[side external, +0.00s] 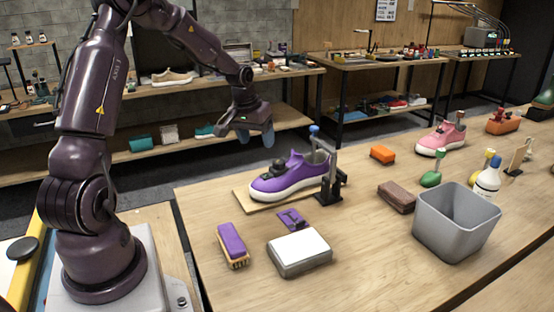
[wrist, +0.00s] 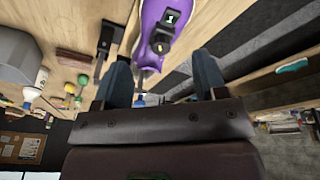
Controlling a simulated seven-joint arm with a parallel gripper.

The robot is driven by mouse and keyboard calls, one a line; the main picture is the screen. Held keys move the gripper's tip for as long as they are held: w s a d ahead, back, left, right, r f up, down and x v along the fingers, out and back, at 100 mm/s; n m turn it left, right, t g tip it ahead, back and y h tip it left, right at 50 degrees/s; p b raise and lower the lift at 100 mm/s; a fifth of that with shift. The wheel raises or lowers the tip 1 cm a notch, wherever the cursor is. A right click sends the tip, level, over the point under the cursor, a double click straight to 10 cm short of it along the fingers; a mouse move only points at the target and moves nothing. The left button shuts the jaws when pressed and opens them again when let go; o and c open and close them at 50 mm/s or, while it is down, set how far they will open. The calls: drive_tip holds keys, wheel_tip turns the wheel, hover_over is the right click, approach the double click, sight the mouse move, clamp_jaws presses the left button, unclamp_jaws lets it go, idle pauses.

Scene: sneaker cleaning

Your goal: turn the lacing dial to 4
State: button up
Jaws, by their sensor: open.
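The purple sneaker (side external: 292,177) with a white sole stands on a wooden board (side external: 243,198) on the bench, beside a black upright clamp stand (side external: 328,180) with a blue knob. A black lacing dial (side external: 276,166) sits on its upper. In the wrist view the sneaker (wrist: 150,50) carries the dial (wrist: 161,40) and a small black display (wrist: 171,18) with a light figure that looks like a 1. My gripper (side external: 255,136) is open and empty, above and behind the sneaker, apart from it. Its blue fingers (wrist: 163,80) are spread wide in the wrist view.
A purple brush (side external: 232,241), a white-topped grey box (side external: 299,250) and a small purple piece (side external: 292,220) lie in front. A grey bin (side external: 455,220), brown block (side external: 396,197), orange block (side external: 382,154) and bottle (side external: 487,180) stand to the right.

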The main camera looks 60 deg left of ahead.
sight(278, 160)
drive_tip(key=w+a+r+m+t+y, duration=0.1)
drive_tip(key=w+a+r+m+t, duration=0.1)
drive_tip(key=w+m, duration=0.15)
drive_tip(key=shift+n, duration=0.45)
drive_tip(key=x, duration=1.3)
drive_tip(key=shift+s+d+f, duration=0.2)
drive_tip(key=shift+s+f, duration=0.1)
drive_tip(key=shift+f, duration=0.05)
drive_tip(key=c, duration=0.9)
